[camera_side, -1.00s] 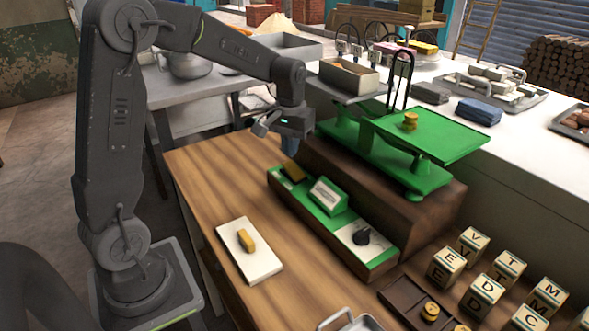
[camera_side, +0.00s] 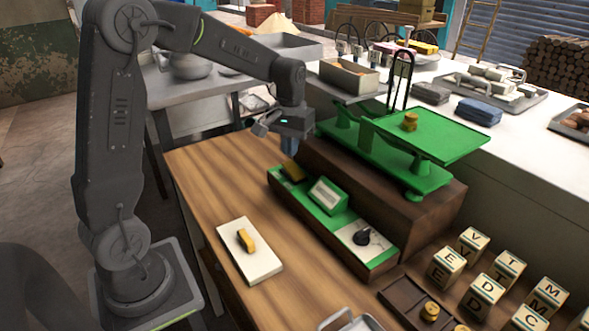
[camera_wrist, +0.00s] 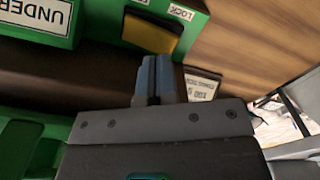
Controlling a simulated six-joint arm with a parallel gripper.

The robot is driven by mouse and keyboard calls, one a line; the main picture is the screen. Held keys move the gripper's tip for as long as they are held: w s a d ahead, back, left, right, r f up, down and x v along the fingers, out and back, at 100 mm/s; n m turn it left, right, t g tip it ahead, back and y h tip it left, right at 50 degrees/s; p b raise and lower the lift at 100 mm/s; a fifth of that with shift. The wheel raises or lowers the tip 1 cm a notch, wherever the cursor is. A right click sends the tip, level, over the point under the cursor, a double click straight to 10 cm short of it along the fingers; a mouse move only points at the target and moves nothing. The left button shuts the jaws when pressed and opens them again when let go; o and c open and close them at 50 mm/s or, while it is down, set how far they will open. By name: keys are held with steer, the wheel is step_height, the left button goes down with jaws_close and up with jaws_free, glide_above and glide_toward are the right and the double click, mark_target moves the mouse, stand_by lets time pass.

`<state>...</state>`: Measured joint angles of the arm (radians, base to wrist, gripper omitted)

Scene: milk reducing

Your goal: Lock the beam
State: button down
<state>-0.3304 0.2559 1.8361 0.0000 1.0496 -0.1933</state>
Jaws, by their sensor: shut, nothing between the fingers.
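The green balance scale (camera_side: 378,160) stands on a brown plinth, its beam carrying a box (camera_side: 349,76) on the left and a flat green pan (camera_side: 430,134) on the right. In front is a green control panel (camera_side: 330,214). At its far left end is a yellow-brown lever or block (camera_side: 291,172). In the wrist view this block (camera_wrist: 152,32) sits beside a label reading LOCK (camera_wrist: 182,12). My gripper (camera_side: 289,146) is shut and empty, just above the block in the side view. In the wrist view my blue fingers (camera_wrist: 153,80) are together, close to the block; contact is unclear.
The panel also bears a tilted sign (camera_side: 328,195) and a dark knob (camera_side: 365,237). Yellow weights (camera_side: 410,121) sit on the green pan. A white board (camera_side: 262,265) holds a yellow piece (camera_side: 246,239). Lettered cubes (camera_side: 483,291) stand at right. The wooden table (camera_side: 205,172) is clear at left.

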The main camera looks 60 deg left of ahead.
mark_target(291, 166)
steer(key=shift+f, duration=1.9)
stand_by(1.3)
steer(key=shift+r, duration=3.55)
steer(key=shift+d, duration=0.1)
steer(key=s+d+r+m+t, duration=0.2)
steer(key=s+d, duration=0.4)
steer(key=s, duration=0.3)
steer(key=s+d+r+m+t, duration=0.2)
steer(key=s+d+m+t, duration=0.1)
steer(key=s+d, duration=0.4)
steer(key=s+m, duration=0.1)
steer(key=s, duration=0.2)
steer(key=shift+r+t, duration=0.15)
steer(key=shift+t, duration=0.15)
